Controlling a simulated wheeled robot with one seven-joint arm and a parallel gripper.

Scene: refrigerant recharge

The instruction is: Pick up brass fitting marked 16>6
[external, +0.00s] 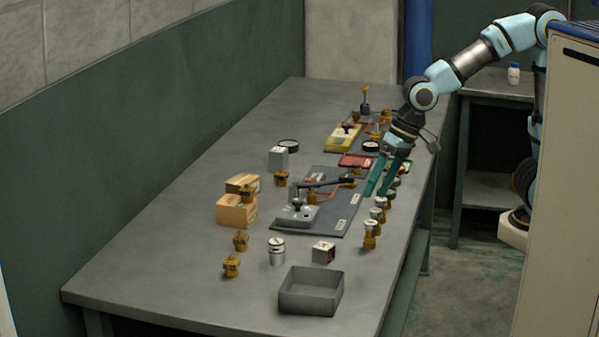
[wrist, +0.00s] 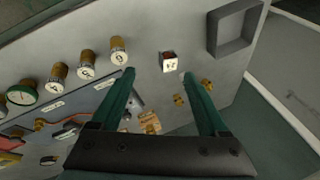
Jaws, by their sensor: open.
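Several brass fittings with pale marked tops stand in a row along the table's right edge, the nearest one (external: 369,240) closest to the grey tray. In the wrist view, three of them show at upper left: one (wrist: 118,51), a second (wrist: 87,65) and a third (wrist: 57,77). Their marks are too small to read, so I cannot tell which is 16>6. Other plain brass fittings (external: 240,241) stand at the table's left. My gripper (external: 378,193) is open and empty, above the right edge near the row. Its two teal fingers also show wide apart in the wrist view (wrist: 158,74).
An open grey tray (external: 311,303) sits at the near end, with a small white-and-red block (external: 323,252) and a metal cylinder (external: 277,251) behind it. A dark mat (external: 347,216) with a grey tool lies mid-table. Cardboard boxes (external: 236,211) stand left. Bare table lies at near left.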

